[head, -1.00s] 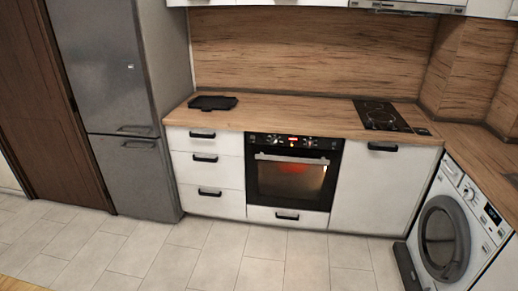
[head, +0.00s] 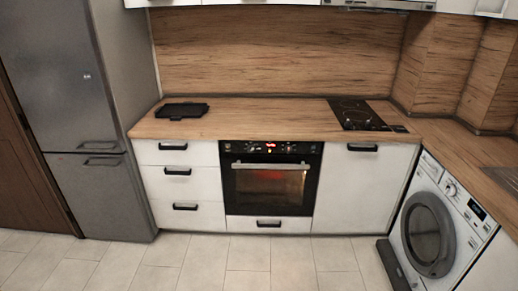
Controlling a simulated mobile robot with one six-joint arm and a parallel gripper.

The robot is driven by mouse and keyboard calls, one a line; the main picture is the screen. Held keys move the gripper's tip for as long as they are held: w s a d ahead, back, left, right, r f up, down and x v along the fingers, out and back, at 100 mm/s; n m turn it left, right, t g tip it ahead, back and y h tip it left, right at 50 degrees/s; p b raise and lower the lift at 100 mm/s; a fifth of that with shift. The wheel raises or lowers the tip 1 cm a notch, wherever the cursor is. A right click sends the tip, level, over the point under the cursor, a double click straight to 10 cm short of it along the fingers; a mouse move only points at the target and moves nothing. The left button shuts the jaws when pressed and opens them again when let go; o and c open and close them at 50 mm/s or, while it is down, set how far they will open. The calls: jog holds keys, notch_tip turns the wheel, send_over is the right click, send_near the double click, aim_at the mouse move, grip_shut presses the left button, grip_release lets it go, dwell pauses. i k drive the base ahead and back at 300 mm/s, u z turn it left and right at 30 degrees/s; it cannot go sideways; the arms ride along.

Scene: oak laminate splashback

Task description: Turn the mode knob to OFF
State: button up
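A black built-in oven (head: 268,185) sits under the counter in the middle of the head view. Its control panel (head: 270,148) runs along the top, with small round knobs and a lit red display. The knobs are too small to read, so I cannot tell which is the mode knob or where it points. A red-orange glow shows behind the oven's door glass. The oven door is shut, with a light bar handle (head: 270,166) below the panel. The washing machine (head: 430,228) at the right also has a round knob (head: 451,189) on its panel. My gripper is not in view.
White drawers (head: 178,188) stand left of the oven and a white cabinet (head: 358,190) right of it. A grey fridge (head: 95,130) is at the left. A black tray (head: 182,110) and a hob (head: 357,114) are on the counter. The tiled floor (head: 245,262) ahead is clear.

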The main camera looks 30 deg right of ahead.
aim_at(251, 148)
jog(key=z, duration=0.05)
jog(key=i, duration=0.7)
jog(key=u, duration=0.45)
jog(key=i, duration=0.55)
jog(key=u, duration=0.45)
